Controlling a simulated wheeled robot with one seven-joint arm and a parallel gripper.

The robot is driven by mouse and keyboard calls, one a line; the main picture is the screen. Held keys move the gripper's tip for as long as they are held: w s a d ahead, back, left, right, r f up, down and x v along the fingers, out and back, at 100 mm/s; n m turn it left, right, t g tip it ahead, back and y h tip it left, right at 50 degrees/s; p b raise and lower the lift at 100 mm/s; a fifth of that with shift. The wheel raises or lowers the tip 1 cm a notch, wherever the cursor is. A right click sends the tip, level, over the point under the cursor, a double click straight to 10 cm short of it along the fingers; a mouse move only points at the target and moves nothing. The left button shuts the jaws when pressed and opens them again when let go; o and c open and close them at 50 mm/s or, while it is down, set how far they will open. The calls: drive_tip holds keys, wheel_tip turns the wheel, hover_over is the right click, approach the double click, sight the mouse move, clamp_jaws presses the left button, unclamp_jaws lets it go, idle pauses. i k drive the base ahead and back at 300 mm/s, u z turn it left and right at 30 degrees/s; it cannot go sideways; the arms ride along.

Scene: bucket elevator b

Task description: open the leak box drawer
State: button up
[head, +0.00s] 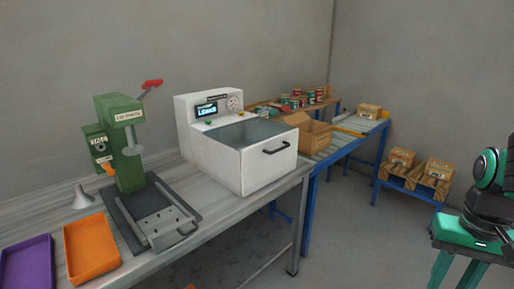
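The leak box (193,138) is a white machine on the grey bench, with a small lit display and a round dial on its raised back panel. In front of that panel is a white drawer-like part (262,166) with a dark bar handle (275,147) on its front face. Its top shows a grey hollow, open or under a clear cover; I cannot tell which. How far the drawer is pulled out is unclear. My gripper is not in view, and nothing touches the handle.
A green press (123,150) with a red lever stands left on the bench (215,222), near a funnel (80,197), an orange tray (91,246) and a purple tray (27,266). An open carton (313,133) sits behind the box. Green-and-black machinery (487,190) is at right.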

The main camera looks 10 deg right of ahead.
sight(262, 163)
drive_tip(key=u, duration=0.15)
drive_tip(key=i, duration=1)
drive_tip(key=z, duration=0.05)
